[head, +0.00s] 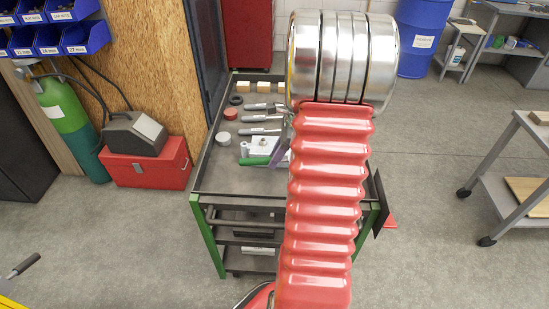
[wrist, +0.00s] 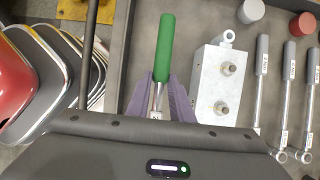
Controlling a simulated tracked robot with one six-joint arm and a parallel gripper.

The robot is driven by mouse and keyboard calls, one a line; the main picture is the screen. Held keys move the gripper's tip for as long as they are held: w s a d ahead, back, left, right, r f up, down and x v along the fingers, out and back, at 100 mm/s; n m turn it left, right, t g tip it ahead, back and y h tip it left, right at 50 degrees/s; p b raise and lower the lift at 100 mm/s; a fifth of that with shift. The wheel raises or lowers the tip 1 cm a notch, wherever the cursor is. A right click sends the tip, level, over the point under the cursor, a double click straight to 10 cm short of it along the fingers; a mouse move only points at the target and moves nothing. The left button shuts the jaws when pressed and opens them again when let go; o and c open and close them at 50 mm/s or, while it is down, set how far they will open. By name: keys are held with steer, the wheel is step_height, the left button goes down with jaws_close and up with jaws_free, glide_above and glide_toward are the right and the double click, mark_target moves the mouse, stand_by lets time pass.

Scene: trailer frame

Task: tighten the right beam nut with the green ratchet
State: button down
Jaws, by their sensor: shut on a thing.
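The green ratchet (wrist: 165,48) has a green handle and a metal shaft. In the wrist view the purple fingers of my gripper (wrist: 168,100) are shut around its metal shaft, with the handle pointing away. The ratchet's head is hidden behind the gripper body. In the head view the green handle (head: 255,161) shows over the cart tray, beside my gripper (head: 281,157), which is partly hidden by my arm. I cannot tell whether the ratchet touches the tray. The right beam nut cannot be made out in either view.
A pale metal block (wrist: 208,82) with two studs lies right of the ratchet on the cart tray (head: 215,175). Several wrenches (wrist: 262,70) lie further right. A red tin (head: 230,113) and a grey tin (head: 223,138) stand nearby. A grey trolley (head: 512,170) stands right, across open floor.

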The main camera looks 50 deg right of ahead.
mark_target(245, 162)
steer(key=w+a+n+g, duration=0.1)
steer(key=w+a+n, duration=0.2)
steer(key=w+a+n+g+y, duration=0.1)
steer(key=w+a+n, duration=0.2)
steer(key=shift+w+a, duration=0.25)
steer(key=shift+a, duration=0.1)
steer(key=w+a+n+g+h, duration=0.1)
steer(key=w+a+n+g, duration=0.1)
steer(key=a+n, duration=0.5)
steer(key=w+a+n+g+h, duration=0.1)
steer(key=w+a+n, duration=0.4)
steer(key=a, duration=0.6)
steer(key=w+a+n+g+h, duration=0.1)
steer(key=w+a+n+g, duration=0.2)
steer(key=a+n, duration=0.7)
steer(key=shift+w+r+h, duration=0.3)
steer(key=shift+w+h, duration=0.1)
steer(key=shift+w, duration=0.35)
